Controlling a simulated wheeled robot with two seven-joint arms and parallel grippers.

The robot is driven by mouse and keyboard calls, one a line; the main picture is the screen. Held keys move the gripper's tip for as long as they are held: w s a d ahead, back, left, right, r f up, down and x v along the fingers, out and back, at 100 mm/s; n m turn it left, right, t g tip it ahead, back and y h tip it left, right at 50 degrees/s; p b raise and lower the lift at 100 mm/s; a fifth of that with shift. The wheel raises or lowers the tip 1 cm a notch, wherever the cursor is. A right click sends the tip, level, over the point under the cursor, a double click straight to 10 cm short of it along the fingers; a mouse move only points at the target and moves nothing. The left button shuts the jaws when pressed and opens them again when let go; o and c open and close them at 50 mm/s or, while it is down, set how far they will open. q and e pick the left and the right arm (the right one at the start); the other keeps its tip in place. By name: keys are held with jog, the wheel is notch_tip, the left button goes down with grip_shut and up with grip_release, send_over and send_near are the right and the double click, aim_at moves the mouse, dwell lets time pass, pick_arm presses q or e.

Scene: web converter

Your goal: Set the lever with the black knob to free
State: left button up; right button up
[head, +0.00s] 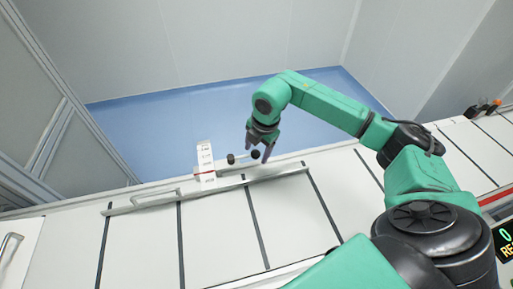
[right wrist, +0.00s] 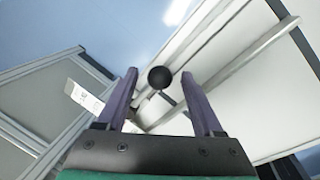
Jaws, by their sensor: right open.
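The lever's black knob (head: 255,154) sits at the back edge of the white machine top, with a short light rod and a second dark round end to its left. In the right wrist view the round black knob (right wrist: 159,77) shows between the fingertips, with its thin rod below it. My right gripper (head: 260,151) is open, its fingers pointing down at the knob; the wrist view shows its two purple-grey fingers (right wrist: 159,84) on either side of the knob, with gaps. I cannot tell their depth relative to it. A white label plate (head: 205,163) stands left of the lever; its text is unreadable.
A long metal rail (head: 222,190) runs along the machine top in front of the lever. White panels (head: 215,230) with dark seams lie clear in front. Blue floor (head: 170,125) and pale walls lie behind. Small dark and orange items (head: 483,108) stand far right.

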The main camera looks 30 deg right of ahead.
jog(key=shift+f, duration=0.1)
grip_shut()
jog(key=shift+w, duration=0.1)
dwell(1.3)
